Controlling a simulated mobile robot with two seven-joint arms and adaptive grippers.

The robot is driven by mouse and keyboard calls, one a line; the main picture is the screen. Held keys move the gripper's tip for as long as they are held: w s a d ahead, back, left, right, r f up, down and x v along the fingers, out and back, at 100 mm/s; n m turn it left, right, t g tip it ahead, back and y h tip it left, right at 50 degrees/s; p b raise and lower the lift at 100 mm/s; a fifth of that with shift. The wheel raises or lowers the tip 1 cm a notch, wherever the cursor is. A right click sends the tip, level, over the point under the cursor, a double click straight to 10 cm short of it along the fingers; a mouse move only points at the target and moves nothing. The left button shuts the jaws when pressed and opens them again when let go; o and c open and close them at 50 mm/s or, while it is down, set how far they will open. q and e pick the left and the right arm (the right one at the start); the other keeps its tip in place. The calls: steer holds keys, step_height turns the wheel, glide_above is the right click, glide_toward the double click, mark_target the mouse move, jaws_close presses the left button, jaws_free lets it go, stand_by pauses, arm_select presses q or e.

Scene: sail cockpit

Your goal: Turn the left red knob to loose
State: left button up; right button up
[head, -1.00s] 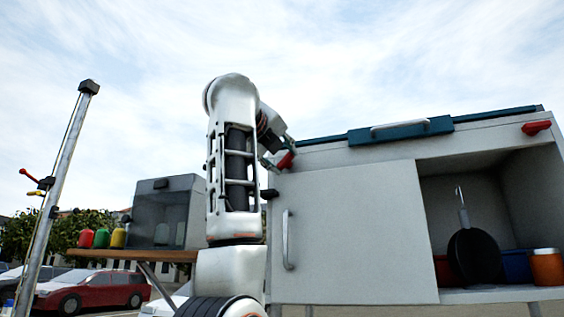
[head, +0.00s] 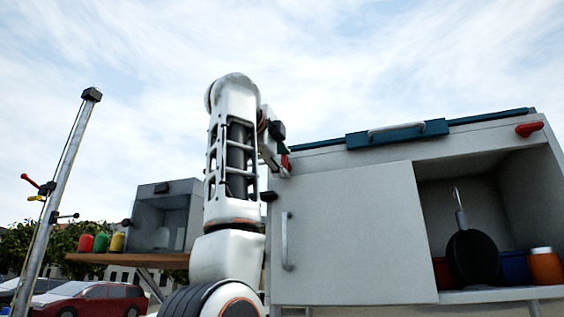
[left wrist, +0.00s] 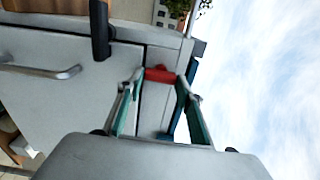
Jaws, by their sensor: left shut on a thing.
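The left red knob (head: 286,163) is at the upper left corner of the grey cabinet, partly hidden by my left gripper (head: 279,158). In the left wrist view the red knob (left wrist: 159,74) lies between the two green-padded fingertips of my left gripper (left wrist: 160,82), which is shut on it. A second red knob (head: 530,129) sits at the cabinet's upper right corner, away from the gripper. My right gripper is not in view.
The grey cabinet (head: 350,230) has a closed left door with a handle (head: 287,241) and a teal latch bar (head: 397,133) on top. Its open right side holds a black pan (head: 472,257) and an orange jar (head: 545,266). A wooden shelf (head: 120,257) stands left of my arm.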

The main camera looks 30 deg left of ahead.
arm_select(q)
steer(key=shift+n, duration=0.3)
steer(key=o, duration=1.1)
steer(key=shift+s, duration=0.1)
steer(key=v, duration=1.1)
steer(key=shift+s+d, duration=0.2)
steer(key=shift+s, duration=0.2)
